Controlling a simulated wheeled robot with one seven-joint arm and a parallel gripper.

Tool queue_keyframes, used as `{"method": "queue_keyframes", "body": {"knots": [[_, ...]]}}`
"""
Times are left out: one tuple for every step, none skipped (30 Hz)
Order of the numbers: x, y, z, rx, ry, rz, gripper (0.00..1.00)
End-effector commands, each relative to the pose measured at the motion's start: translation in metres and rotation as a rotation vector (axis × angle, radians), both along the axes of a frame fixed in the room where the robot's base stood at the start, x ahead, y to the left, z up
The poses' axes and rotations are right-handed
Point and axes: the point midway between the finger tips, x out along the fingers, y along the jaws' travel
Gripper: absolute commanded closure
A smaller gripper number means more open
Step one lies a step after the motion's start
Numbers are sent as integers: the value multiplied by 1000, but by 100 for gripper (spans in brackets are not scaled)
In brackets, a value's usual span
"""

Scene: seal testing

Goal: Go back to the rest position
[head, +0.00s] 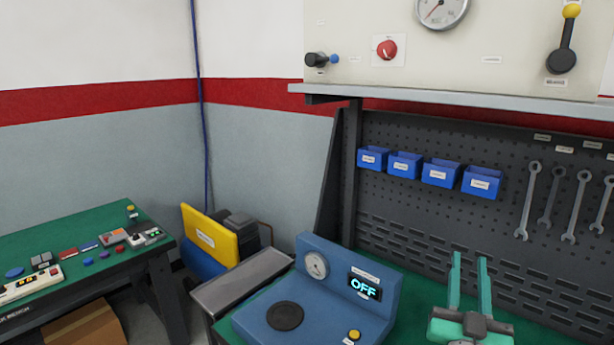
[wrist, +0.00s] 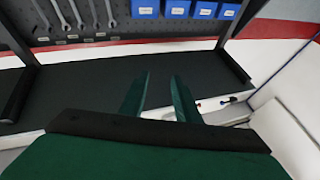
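My gripper (head: 469,257) is at the lower right of the head view, its two teal fingers pointing up in front of the dark pegboard. The fingers stand apart with nothing between them. In the wrist view, which looks upside down, my gripper (wrist: 158,77) also shows both fingers apart and empty. The gripper appears to the right of the blue tester (head: 330,297), which has a gauge, a dark round pad and a display reading OFF. I see no contact between the fingers and anything.
A pegboard (head: 420,215) carries blue bins (head: 440,173) and several wrenches (head: 528,200). A panel (head: 450,60) with a gauge, red knob and yellow-tipped lever is above a shelf. A green-topped bench (head: 75,240) with small parts stands at left, near a yellow-and-blue machine (head: 212,237).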

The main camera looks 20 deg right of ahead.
Motion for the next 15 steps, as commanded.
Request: {"method": "queue_keyframes", "body": {"knots": [[6, 14, -24, 12, 24, 15, 71], [8, 21, -37, 18, 36, 22, 71], [10, 32, -52, 24, 49, 33, 71], [12, 39, -64, 29, 60, 42, 71], [13, 47, -75, 35, 70, 49, 71], [14, 58, -91, 41, 85, 60, 71], [14, 66, -102, 45, 97, 67, 71], [15, 74, -113, 50, 107, 76, 71], [15, 86, -127, 55, 121, 88, 71], [14, 95, -137, 59, 132, 97, 71], [13, 103, -148, 64, 143, 106, 71], [11, 115, -162, 69, 158, 117, 71], [10, 124, -172, 73, 170, 127, 71], [8, 132, -182, 76, 181, 136, 71], [5, 145, -194, 80, 194, 150, 71]]}}
